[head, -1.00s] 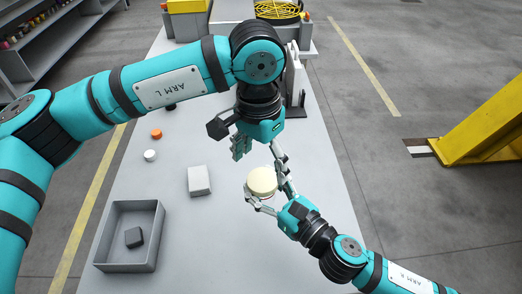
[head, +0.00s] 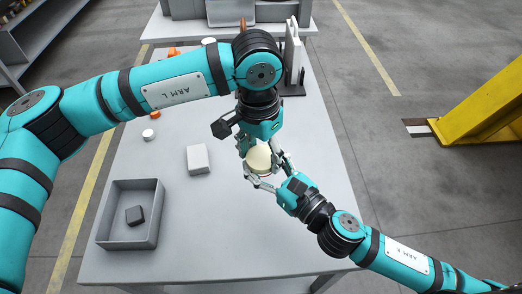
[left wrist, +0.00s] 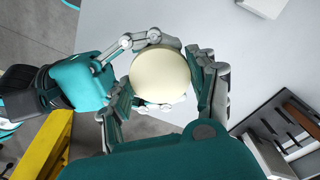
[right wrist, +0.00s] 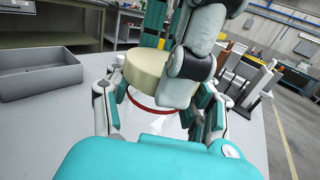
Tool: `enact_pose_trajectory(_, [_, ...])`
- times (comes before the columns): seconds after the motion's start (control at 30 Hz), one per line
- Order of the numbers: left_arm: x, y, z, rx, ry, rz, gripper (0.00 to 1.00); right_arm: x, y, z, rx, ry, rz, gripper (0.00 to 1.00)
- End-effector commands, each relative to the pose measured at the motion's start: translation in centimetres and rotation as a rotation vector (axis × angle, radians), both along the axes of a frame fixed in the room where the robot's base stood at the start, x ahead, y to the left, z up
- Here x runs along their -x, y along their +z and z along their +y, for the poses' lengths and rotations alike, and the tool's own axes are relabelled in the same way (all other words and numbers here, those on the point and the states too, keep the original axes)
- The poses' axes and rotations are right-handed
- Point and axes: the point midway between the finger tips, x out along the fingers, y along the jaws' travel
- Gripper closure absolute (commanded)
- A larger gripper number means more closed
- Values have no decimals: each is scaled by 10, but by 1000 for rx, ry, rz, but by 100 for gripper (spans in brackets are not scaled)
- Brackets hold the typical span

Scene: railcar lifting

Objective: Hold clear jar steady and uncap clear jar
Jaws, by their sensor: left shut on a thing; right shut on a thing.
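The clear jar (right wrist: 148,122) stands upright on the table, with a wide cream lid (head: 258,160) on it and a red ring just under the lid. The lid also shows in the left wrist view (left wrist: 160,76) and the right wrist view (right wrist: 147,68). My right gripper (head: 266,174) is shut on the jar, its fingers on both sides of the body below the lid. My left gripper (head: 259,148) is shut on the lid from the far side, with fingers at both sides of it. The jar body is mostly hidden in the head and left wrist views.
A grey open bin (head: 155,218) holding a dark block (head: 134,215) stands at the table's left. A white box (head: 198,159) lies left of the jar. A rack with upright pieces (head: 293,75) stands at the back right. The table's front is clear.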

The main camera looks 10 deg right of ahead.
Motion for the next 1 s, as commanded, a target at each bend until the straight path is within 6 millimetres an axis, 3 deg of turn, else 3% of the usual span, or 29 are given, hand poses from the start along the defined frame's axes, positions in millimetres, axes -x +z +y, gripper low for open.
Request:
enact_pose_trajectory(0.03, [-1,0,1,-3,3,-3,65,0,0,0,0,0,0,100])
enact_pose_trajectory(0.17, [-2,0,2,-3,4,-4,80,0,0,0,0,0,0,100])
enact_pose_trajectory(0.5, [-3,1,3,-3,276,1,82,1,0,0,0,1,0,100])
enact_pose_trajectory(0.77, [-5,1,4,-3,293,0,83,1,0,1,-1,3,1,100])
enact_pose_trajectory(0.8, [-5,1,4,-3,293,0,42,1,0,1,-1,3,1,100])
enact_pose_trajectory(0.97, [-4,1,3,-3,289,2,21,1,0,1,-1,3,1,100])
enact_pose_trajectory(1.0, [-3,1,3,-2,288,2,21,1,0,1,-1,2,1,100])
